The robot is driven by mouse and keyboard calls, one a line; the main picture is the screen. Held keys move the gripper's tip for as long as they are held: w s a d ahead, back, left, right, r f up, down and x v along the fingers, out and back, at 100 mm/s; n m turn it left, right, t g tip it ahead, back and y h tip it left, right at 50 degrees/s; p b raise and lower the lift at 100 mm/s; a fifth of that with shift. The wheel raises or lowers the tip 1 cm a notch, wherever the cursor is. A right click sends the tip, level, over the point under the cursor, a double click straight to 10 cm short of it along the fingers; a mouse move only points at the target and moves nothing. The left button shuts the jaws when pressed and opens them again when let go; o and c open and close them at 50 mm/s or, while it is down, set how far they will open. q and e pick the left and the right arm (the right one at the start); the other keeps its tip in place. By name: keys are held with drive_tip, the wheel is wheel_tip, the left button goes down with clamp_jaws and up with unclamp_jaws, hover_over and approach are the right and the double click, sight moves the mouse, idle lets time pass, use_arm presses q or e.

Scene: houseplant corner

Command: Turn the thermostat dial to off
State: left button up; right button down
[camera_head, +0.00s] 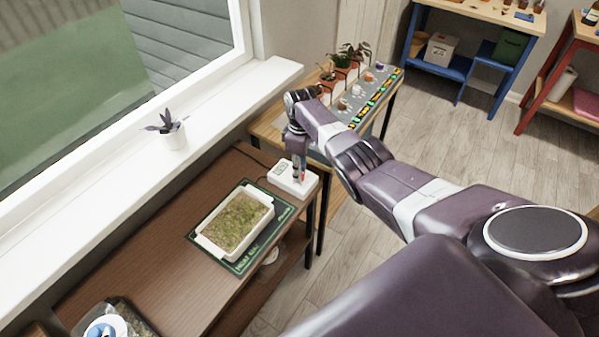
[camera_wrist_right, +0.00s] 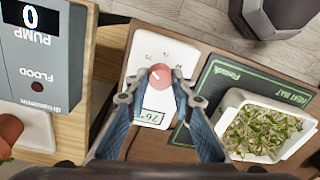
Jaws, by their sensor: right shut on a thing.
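The thermostat (camera_head: 283,180) is a small white box with a grey display, at the far right end of the brown table. In the right wrist view the thermostat (camera_wrist_right: 152,113) shows a display reading about 76 and a round red dial (camera_wrist_right: 160,77). My right gripper (camera_head: 298,178) reaches down onto it from above. In the right wrist view its two fingertips (camera_wrist_right: 155,86) are on either side of the red dial, shut on it. The dial's pointer mark is too small to read. My left gripper is not in view.
A white seed tray (camera_head: 203,243) stands on a dark green heat mat (camera_head: 237,265) beside the thermostat. A small potted plant (camera_head: 172,135) stands on the windowsill. A grey pump panel (camera_wrist_right: 40,60) is close on the other side, with potted plants behind.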

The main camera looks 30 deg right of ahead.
drive_tip(key=n, duration=0.4)
drive_tip(key=shift+n+b, duration=0.3)
drive_tip(key=shift+n, duration=1.8)
drive_tip(key=c, duration=1.7)
unclamp_jaws()
drive_tip(key=shift+o, duration=0.2)
wheel_tip(320, 180, up, 12)
drive_tip(key=shift+w, duration=0.2)
drive_tip(key=shift+f, duration=0.1)
